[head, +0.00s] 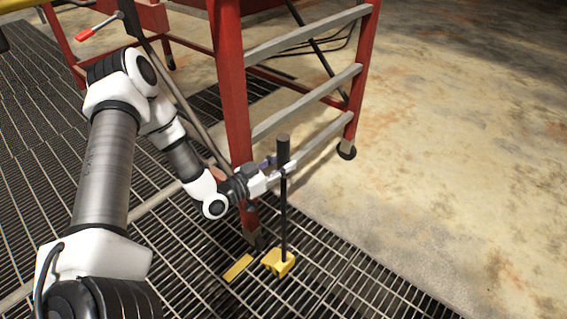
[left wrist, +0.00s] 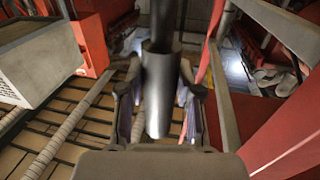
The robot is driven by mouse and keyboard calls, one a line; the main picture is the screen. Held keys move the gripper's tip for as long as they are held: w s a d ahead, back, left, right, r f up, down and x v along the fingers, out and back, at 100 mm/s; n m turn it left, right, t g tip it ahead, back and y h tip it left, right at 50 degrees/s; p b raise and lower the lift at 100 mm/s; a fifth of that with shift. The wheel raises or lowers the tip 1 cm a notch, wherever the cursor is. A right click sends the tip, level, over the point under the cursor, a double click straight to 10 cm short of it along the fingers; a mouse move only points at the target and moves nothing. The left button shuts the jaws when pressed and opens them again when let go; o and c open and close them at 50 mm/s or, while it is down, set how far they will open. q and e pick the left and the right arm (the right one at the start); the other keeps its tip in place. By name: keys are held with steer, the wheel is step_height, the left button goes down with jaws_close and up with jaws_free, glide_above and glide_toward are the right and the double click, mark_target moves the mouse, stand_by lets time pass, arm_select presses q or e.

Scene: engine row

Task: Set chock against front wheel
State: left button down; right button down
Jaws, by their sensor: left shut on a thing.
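The chock is a yellow block (head: 278,263) on a long upright dark rod with a thicker grip (head: 283,148) at its top. My left gripper (head: 279,168) is shut on the rod just below or at that grip. In the left wrist view the dark grip (left wrist: 158,95) stands between the fingers. The front wheel (head: 254,241) is a small dark caster under the near red leg. The yellow block is just right of and nearer than the wheel, with a small gap seeming to show. I cannot tell whether the block rests on the grating. My right gripper is out of view.
The red stand (head: 229,100) has grey rungs (head: 305,90) close behind my left gripper. Another caster (head: 346,151) is on the concrete floor (head: 460,130). A flat yellow strip (head: 238,268) lies on the grating (head: 340,268) left of the block. The right side is open floor.

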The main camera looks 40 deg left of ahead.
arm_select(q)
steer(key=shift+a+r, duration=0.2)
steer(key=shift+a, duration=0.3)
steer(key=shift+f, duration=0.15)
stand_by(0.6)
